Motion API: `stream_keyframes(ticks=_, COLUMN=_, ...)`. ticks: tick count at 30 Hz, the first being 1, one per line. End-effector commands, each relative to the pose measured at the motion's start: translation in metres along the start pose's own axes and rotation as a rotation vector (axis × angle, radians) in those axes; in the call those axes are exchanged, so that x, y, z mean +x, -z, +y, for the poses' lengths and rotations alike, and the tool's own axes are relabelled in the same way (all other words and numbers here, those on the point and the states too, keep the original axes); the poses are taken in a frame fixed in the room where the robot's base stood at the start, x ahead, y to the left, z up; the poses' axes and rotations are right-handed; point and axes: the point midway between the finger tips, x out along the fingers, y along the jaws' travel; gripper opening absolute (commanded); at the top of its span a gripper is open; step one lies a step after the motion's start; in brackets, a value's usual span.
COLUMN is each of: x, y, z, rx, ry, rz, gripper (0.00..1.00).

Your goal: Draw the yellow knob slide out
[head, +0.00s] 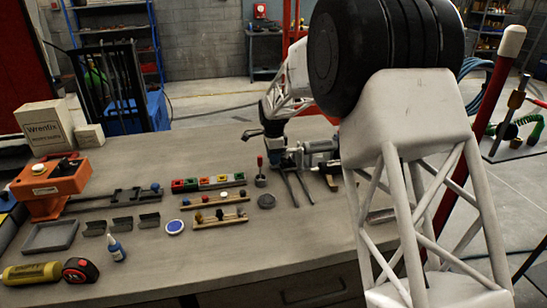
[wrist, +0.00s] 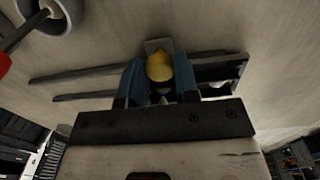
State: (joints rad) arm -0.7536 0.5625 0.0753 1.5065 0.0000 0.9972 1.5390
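The yellow knob (wrist: 159,66) shows in the middle of the wrist view, between the two blue fingers of my gripper (wrist: 161,76). The fingers sit close against it on both sides, with no clear gap, and look shut on it. A small grey block (wrist: 158,45) shows just beyond the knob. Two dark parallel rails (wrist: 85,73) run across behind the fingers, partly hidden by them. In the head view these rails (head: 291,189) stick out towards the front of the bench; the knob cannot be made out there.
A grey cup (wrist: 62,14) with a red-handled tool stands close by; it also shows in the head view (head: 261,181). Coloured blocks (head: 207,183) and racks of small knobs (head: 212,200) lie to the left. The bench (head: 270,245) is bare in front.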

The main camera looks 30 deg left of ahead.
Motion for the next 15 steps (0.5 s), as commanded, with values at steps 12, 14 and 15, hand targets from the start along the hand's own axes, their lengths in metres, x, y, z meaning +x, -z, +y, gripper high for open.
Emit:
stream_keyframes(ticks=12, x=-0.0003, y=0.0000, z=0.0014, rx=0.000, ry=0.000, rz=0.000, gripper=0.00)
stream_keyframes(ticks=14, x=-0.0005, y=0.0000, z=0.0030, rx=0.000, ry=0.000, rz=0.000, gripper=0.00)
stream_keyframes(ticks=15, x=-0.0007, y=0.0000, z=0.0045, rx=0.000, ry=0.000, rz=0.000, gripper=0.00)
